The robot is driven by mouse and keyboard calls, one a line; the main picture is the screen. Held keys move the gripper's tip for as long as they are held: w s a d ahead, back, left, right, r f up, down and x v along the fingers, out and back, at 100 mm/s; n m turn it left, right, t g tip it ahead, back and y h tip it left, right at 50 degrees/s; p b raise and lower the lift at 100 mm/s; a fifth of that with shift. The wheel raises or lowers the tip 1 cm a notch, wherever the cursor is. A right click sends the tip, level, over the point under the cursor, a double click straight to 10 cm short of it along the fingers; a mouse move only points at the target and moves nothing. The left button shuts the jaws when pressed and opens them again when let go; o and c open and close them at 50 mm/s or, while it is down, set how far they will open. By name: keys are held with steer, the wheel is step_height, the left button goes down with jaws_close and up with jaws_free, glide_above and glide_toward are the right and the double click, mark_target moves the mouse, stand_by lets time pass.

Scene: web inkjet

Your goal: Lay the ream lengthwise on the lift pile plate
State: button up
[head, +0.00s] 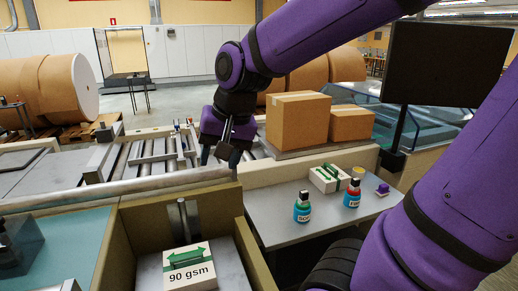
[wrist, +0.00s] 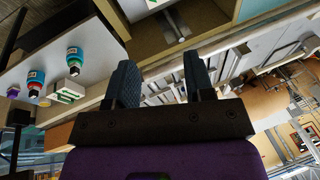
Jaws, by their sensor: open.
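A white block marked "90 gsm" with a green double arrow (head: 188,268) lies on a grey plate (head: 230,262), seemingly the lift pile plate, inside a tan-walled bay at the bottom of the head view. A smaller white block with a green arrow (head: 328,178) lies on the grey side table; it also shows in the wrist view (wrist: 70,96). The pictures do not settle which block is the ream. My gripper (head: 219,155) is open and empty above the rail behind the bay, apart from both blocks. Its two fingers stand apart in the wrist view (wrist: 160,72).
A dark monitor (head: 445,62) rises at right. The bay's walls (head: 150,225) are raised edges.

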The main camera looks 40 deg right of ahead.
steer(key=s+d+r+n+t, duration=0.1)
steer(key=s+r+n, duration=0.1)
steer(key=s+n, duration=0.1)
steer(key=s+d+r+n+h, duration=0.1)
steer(key=s+r+n, duration=0.1)
steer(key=s, duration=0.4)
steer(key=shift+s+n+t, duration=0.2)
steer(key=shift+n+t, duration=0.2)
steer(key=shift+n, duration=0.1)
steer(key=shift+o, duration=0.3)
stand_by(1.4)
